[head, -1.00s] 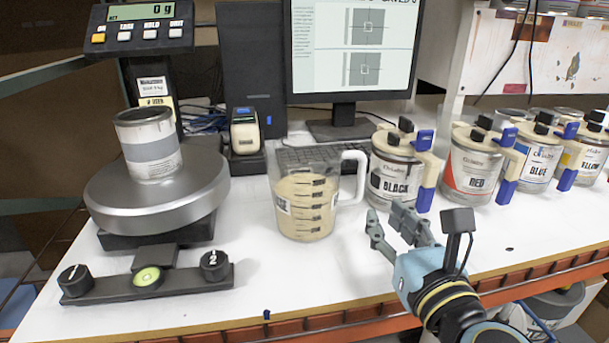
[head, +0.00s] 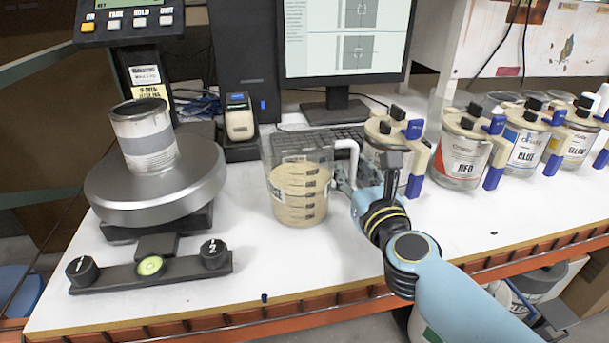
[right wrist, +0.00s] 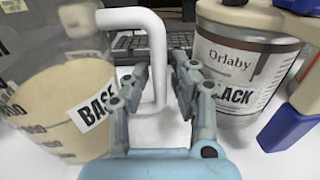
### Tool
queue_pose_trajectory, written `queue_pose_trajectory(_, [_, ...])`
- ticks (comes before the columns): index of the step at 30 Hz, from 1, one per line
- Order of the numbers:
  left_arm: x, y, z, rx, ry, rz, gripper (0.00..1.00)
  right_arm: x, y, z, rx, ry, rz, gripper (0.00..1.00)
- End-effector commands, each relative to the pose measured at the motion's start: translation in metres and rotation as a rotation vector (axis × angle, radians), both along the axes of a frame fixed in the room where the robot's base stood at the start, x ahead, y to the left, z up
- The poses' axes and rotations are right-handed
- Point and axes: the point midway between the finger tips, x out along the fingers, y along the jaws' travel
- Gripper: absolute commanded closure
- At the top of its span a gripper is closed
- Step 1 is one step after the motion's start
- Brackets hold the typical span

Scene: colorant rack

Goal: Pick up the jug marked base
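The jug marked base (head: 300,200) is clear, holds cream-coloured liquid and stands upright on the white table. In the right wrist view the jug (right wrist: 55,105) shows its BASE label at left, and its white handle (right wrist: 157,40) stands in the middle. My right gripper (right wrist: 162,72) is open at the handle, with one finger on each side of the handle's upright part. I cannot tell whether the fingers touch it. In the head view my right gripper (head: 346,176) is at the jug's right side, partly hidden by my wrist. My left gripper is not in view.
The black colorant can (right wrist: 232,75) stands close right of the gripper. The red can (head: 460,160) and others continue the row rightward. A keyboard (head: 322,138) lies behind the jug. A scale (head: 205,185) with a grey can stands left.

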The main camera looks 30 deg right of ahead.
Motion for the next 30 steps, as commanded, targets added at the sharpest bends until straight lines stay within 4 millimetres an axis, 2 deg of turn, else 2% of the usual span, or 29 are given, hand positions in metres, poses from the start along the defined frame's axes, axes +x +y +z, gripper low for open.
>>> queue_pose_trajectory(2, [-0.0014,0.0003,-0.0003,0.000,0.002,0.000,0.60,-0.0002,0.0000,-0.0002,0.000,0.000,0.000,0.75])
queue_pose_trajectory(8, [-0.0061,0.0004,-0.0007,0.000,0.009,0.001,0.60,-0.0004,0.0001,-0.0001,0.000,0.000,0.000,1.00])
queue_pose_trajectory(30, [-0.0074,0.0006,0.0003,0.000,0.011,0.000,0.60,0.0001,0.0002,0.0030,0.002,-0.004,0.000,1.00])
